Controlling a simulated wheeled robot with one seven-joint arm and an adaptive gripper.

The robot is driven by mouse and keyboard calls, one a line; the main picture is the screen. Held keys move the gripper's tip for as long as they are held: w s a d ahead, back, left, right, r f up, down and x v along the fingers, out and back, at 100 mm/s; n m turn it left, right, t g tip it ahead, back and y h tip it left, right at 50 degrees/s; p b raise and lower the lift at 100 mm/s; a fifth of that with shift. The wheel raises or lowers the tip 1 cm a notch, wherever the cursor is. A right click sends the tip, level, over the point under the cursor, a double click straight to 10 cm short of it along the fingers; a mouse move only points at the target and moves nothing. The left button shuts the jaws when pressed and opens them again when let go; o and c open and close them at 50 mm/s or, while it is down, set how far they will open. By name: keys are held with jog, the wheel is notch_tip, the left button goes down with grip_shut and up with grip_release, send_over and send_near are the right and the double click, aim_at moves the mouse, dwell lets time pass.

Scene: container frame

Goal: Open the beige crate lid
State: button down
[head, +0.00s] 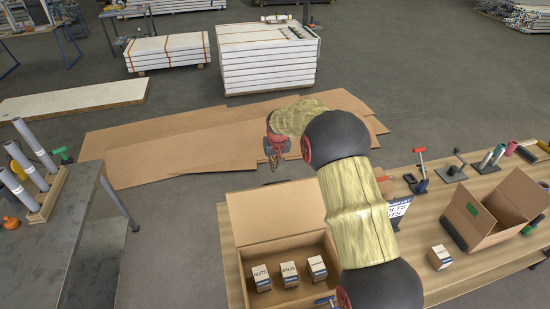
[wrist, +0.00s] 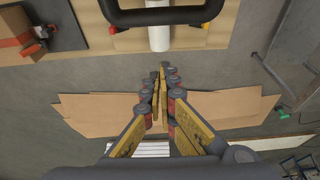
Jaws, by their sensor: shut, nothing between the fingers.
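A beige crate (head: 238,285) stands on the wooden table with its top open, and small labelled boxes (head: 290,272) show inside. Its lid (head: 280,208) is raised at the far side, leaning back. My arm hides the crate's right part. My gripper (head: 273,163) is beyond the lid, above the floor, apart from it. In the wrist view my gripper (wrist: 160,80) has its fingers together, with nothing between them. A beige surface (wrist: 225,30) with a dark bar across it lies at the top of that view; I cannot tell whether it is the lid.
An open cardboard box (head: 490,215) and a small labelled box (head: 439,257) are on the table (head: 470,280) at right. Flat cardboard sheets (head: 170,155) cover the floor beyond. A grey bench (head: 50,230) with upright tubes stands at left. Stacked boards (head: 265,65) are farther back.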

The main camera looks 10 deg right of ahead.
jog(key=s+f+p, duration=0.2)
jog(key=s, duration=0.1)
jog(key=shift+s, duration=0.2)
jog(key=shift+s+b, duration=0.1)
jog(key=shift+b, duration=0.2)
jog(key=s+b, duration=0.1)
jog(key=s+r+t+b, duration=0.1)
jog(key=shift+s+r, duration=0.1)
jog(key=shift+s, duration=0.25)
jog(key=shift+s+r+b, duration=0.3)
jog(key=shift+s, duration=0.35)
jog(key=shift+s+r+b, duration=0.25)
jog(key=shift+s+b, duration=0.05)
jog(key=shift+s, duration=0.3)
jog(key=shift+r, duration=0.15)
